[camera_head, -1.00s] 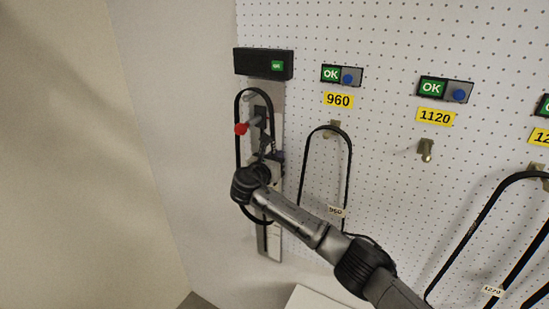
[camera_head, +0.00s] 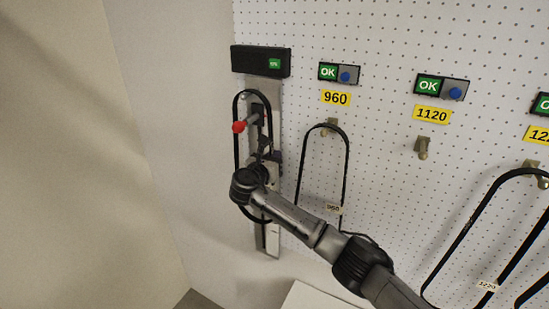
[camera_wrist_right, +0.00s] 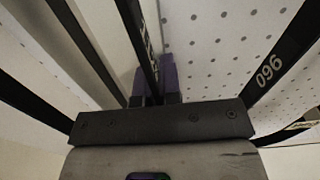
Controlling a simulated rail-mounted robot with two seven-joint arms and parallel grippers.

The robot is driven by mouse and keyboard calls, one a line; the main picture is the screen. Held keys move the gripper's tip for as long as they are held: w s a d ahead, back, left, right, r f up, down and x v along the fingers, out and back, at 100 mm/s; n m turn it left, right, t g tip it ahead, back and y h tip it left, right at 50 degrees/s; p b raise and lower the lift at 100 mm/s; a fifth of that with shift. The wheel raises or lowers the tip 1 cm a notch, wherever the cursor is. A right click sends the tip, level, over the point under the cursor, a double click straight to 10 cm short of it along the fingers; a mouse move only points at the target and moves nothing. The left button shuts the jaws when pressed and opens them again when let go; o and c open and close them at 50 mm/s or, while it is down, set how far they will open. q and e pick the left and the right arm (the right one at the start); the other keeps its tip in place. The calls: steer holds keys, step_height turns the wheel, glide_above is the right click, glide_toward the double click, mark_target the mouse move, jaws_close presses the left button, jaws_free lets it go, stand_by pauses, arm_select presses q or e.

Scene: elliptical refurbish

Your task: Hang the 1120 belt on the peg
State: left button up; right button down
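The black belt (camera_head: 236,140), a long loop, hangs upright on the fixture with the red knob at the left of the board. My right gripper (camera_head: 270,155) is at the belt's right strand, below the knob. In the right wrist view, a black strand (camera_wrist_right: 139,35) with small pale print, too oblique to read, runs between the purple fingers (camera_wrist_right: 155,85), which are close together on it. The 1120 peg (camera_head: 423,148), under the yellow 1120 label (camera_head: 432,113), is bare. My left gripper is not in view.
The 960 belt (camera_head: 346,165) hangs on its peg between the fixture (camera_head: 273,238) and the 1120 peg. A larger belt (camera_head: 462,238) hangs at the right. A dark box (camera_head: 250,61) with a green display sits above the fixture. The board around the 1120 peg is clear.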

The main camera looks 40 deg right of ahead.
steer(key=c, duration=1.2)
jaws_free()
steer(key=shift+b+v, duration=2.05)
steer(key=shift+v, duration=4.85)
